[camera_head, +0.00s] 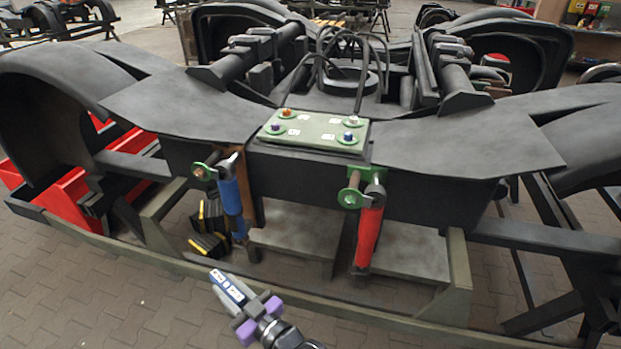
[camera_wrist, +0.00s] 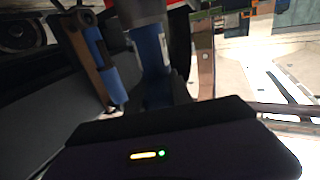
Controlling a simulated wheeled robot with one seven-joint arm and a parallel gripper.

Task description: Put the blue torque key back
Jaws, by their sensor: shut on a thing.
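My gripper (camera_head: 226,284) is low in front of the bogie, left of centre in the head view, below the hanging blue cylinder (camera_head: 231,193). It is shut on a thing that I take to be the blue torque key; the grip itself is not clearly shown. In the wrist view a blue shaft (camera_wrist: 152,58) with a grey end stands straight ahead of the dark gripper housing. I cannot tell whether this shaft is the held key. A green plate (camera_head: 318,138) with several coloured knobs lies on top of the bogie frame.
A red cylinder (camera_head: 368,236) hangs from a green bracket (camera_head: 351,197) at the right. Yellow-and-black blocks (camera_head: 209,243) lie under the blue cylinder. Red bins (camera_head: 68,200) stand at the left. A long low beam (camera_head: 130,250) runs along the front; the paved floor before it is open.

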